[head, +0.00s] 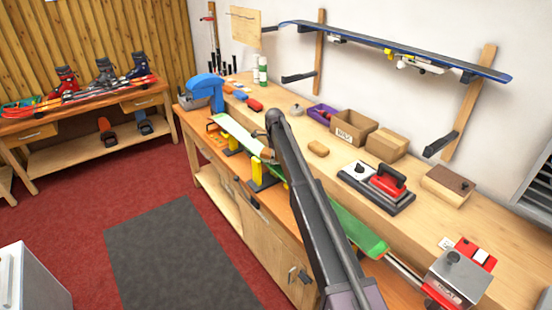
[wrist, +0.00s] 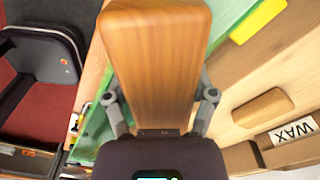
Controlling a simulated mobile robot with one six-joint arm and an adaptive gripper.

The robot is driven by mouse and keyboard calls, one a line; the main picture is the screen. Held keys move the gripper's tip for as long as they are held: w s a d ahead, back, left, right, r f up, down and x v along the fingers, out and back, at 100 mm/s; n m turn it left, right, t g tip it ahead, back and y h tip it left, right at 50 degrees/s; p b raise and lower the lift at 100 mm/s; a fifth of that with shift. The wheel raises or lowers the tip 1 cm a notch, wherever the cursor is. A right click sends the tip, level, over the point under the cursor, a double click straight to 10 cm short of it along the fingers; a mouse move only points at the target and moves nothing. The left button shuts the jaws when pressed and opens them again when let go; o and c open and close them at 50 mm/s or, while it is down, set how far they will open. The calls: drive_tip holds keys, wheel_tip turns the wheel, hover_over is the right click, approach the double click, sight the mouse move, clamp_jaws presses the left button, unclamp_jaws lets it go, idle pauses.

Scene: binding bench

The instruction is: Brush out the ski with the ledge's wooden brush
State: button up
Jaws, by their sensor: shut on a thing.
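The ski (head: 355,228) is long and green with a paler far end, lying along the bench in yellow supports. Parts of its green surface show beside the brush in the wrist view (wrist: 232,28). My gripper (wrist: 162,108) is shut on the wooden brush (wrist: 155,55), a smooth brown block with its back toward the wrist camera. In the head view my arm reaches over the middle of the ski, and the brush (head: 267,155) shows only as a small brown patch there. The bristles are hidden, and I cannot tell whether they touch the ski.
On the ledge are a tan block (head: 318,149), cardboard boxes (head: 353,127), a red-handled iron (head: 388,181) and a brown-topped block (head: 448,185). A blue ski (head: 400,47) hangs on the wall rack. A grey mat (head: 180,255) lies on the clear red floor.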

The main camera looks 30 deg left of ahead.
drive_tip(key=shift+r+p, duration=2)
drive_tip(key=shift+r, duration=0.35)
drive_tip(key=shift+r+p, duration=1.5)
drive_tip(key=shift+p, duration=0.05)
drive_tip(key=shift+f, duration=0.2)
wheel_tip(320, 180, down, 7)
drive_tip(key=b, duration=0.7)
drive_tip(key=shift+r, duration=0.15)
drive_tip(key=shift+f+b, duration=1)
drive_tip(key=shift+b, duration=0.1)
drive_tip(key=shift+w+a+r, duration=0.1)
drive_tip(key=shift+w+a, duration=0.25)
drive_tip(key=shift+a, duration=0.45)
drive_tip(key=shift+w+a+r, duration=0.1)
drive_tip(key=shift+w+a, duration=0.25)
drive_tip(key=shift+a, duration=0.45)
